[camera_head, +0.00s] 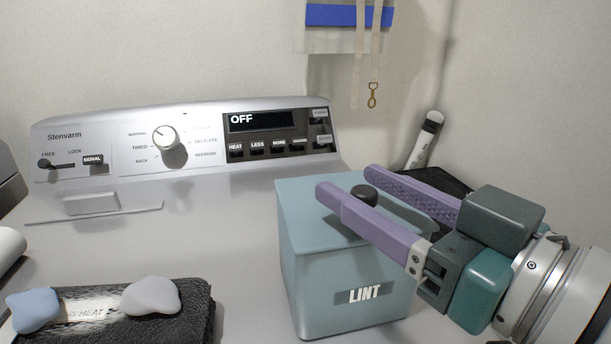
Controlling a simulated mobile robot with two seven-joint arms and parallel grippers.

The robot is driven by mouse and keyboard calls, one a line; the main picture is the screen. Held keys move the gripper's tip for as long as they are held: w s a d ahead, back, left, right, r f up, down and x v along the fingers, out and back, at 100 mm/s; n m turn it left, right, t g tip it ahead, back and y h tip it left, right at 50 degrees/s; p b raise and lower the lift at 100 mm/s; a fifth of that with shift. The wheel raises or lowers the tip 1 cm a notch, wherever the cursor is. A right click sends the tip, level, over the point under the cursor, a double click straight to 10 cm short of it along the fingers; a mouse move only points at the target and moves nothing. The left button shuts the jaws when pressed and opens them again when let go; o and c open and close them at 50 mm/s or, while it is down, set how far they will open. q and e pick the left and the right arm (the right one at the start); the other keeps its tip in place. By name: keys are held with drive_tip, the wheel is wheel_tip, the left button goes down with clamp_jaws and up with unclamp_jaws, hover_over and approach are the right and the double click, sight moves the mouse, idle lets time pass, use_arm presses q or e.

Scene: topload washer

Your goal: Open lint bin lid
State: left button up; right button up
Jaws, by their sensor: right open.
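The lint bin (310,275) is a teal box with a "LINT" label on its front, standing on the washer top. Its lid (308,196) lies flat and closed on top, with a dark round knob (365,195) on it. My right gripper (350,183) comes in from the right with its two purple fingers apart, over the lid. The knob shows between the two fingers, nearer the front finger, which hides part of it. I cannot tell whether a finger touches it. My left gripper is not in view.
The machine's control panel (100,150) with a dial stands behind, its display reading "OFF". A dark textured pad (195,310) with two smooth stones, one blue (33,310) and one grey (150,297), lies front left. A white bottle-like object (424,142) leans in the back right corner.

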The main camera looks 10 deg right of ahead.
drive_tip(key=shift+w+a, duration=0.15)
drive_tip(key=shift+w, duration=0.1)
clamp_jaws()
idle(0.3)
idle(0.9)
